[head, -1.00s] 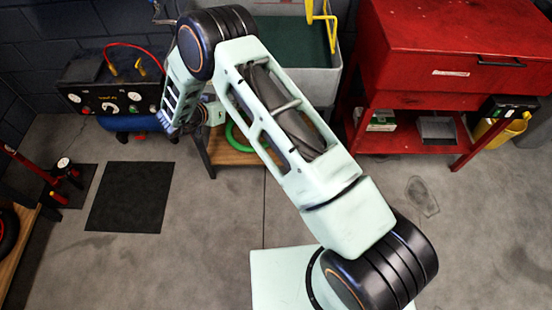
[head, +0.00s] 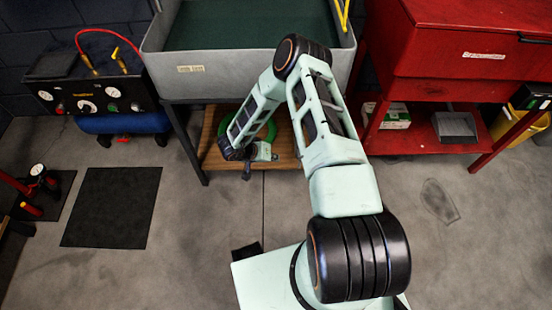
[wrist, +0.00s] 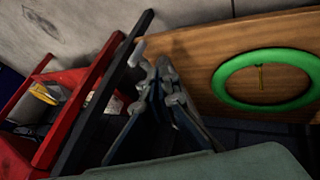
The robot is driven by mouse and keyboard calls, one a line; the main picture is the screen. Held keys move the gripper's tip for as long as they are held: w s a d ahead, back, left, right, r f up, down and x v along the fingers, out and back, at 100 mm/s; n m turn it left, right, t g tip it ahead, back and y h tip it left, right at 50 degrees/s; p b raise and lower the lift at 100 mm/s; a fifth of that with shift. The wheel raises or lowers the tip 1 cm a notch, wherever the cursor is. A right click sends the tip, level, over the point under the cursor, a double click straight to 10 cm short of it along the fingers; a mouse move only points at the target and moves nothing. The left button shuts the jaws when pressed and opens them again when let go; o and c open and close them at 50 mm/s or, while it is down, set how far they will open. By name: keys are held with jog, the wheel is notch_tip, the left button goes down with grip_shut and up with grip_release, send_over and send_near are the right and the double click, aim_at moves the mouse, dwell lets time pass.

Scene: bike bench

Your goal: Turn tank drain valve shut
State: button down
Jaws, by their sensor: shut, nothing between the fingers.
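The air compressor has a blue tank (head: 125,122) at the left in the head view. A small red part (head: 122,138) shows low on the tank; it may be the drain valve, but it is too small to tell how it is turned. My gripper (head: 247,173) hangs in front of the grey basin's wooden lower shelf, well to the right of the tank. In the wrist view my gripper (wrist: 158,66) is shut and empty, its fingertips together. The wrist view does not show the tank or the valve.
A grey basin (head: 200,75) stands behind my arm. A green ring (wrist: 222,80) lies on its wooden shelf (wrist: 205,62). A red cabinet (head: 440,70) is at the right. A black mat (head: 112,208) lies on clear floor before the compressor.

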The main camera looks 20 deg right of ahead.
jog(key=d+f+b, duration=0.3)
jog(key=d+f, duration=0.3)
jog(key=d, duration=0.2)
jog(key=shift+w+f, duration=0.25)
jog(key=shift+w, duration=0.05)
jog(key=shift+d+r+y+p, duration=0.25)
jog(key=shift+y+p, duration=0.4)
jog(key=shift+y, duration=0.05)
